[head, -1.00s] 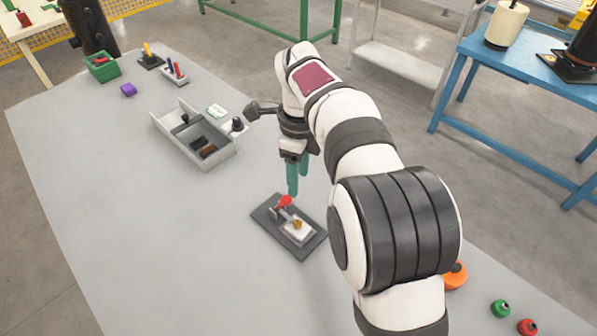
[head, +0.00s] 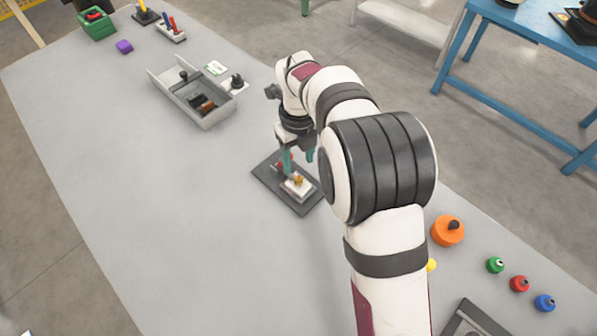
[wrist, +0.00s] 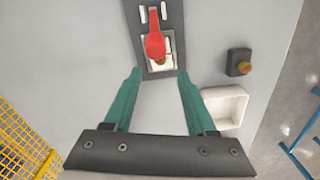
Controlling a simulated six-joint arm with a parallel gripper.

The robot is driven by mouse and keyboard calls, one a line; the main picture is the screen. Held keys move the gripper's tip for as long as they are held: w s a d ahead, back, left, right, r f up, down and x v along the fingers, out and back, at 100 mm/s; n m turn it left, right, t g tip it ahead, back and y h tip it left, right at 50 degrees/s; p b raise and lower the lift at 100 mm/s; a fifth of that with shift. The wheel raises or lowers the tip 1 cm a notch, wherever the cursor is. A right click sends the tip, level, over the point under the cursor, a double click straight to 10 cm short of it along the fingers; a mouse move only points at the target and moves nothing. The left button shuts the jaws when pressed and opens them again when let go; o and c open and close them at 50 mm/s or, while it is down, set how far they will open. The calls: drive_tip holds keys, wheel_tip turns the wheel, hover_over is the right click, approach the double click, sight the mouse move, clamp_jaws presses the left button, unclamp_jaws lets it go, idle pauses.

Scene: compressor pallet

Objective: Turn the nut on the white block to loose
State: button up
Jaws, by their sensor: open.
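The white block (head: 296,189) sits on a dark grey plate (head: 294,207) on the table, with a brass nut (head: 299,181) on top. A red-handled clamp is beside the block; in the wrist view its red handle (wrist: 155,43) lies over part of the block (wrist: 166,68), and the nut is largely hidden beneath it. My gripper (head: 299,157) is low over the far side of the plate. In the wrist view my gripper (wrist: 159,74) has its teal fingers wide apart and nothing between them. I cannot tell whether a finger touches the clamp.
A grey tray (head: 205,118) with dark and brown parts stands left of my arm. An orange round piece (head: 447,231) and several small coloured ones stand at right. The wrist view shows a white bin (wrist: 240,106) and a dark block with a brass knob (wrist: 240,63).

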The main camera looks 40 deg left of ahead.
sight(298, 179)
wheel_tip(298, 179, down, 7)
drive_tip(key=shift+r, duration=0.2)
drive_tip(key=shift+c, duration=0.2)
clamp_jaws()
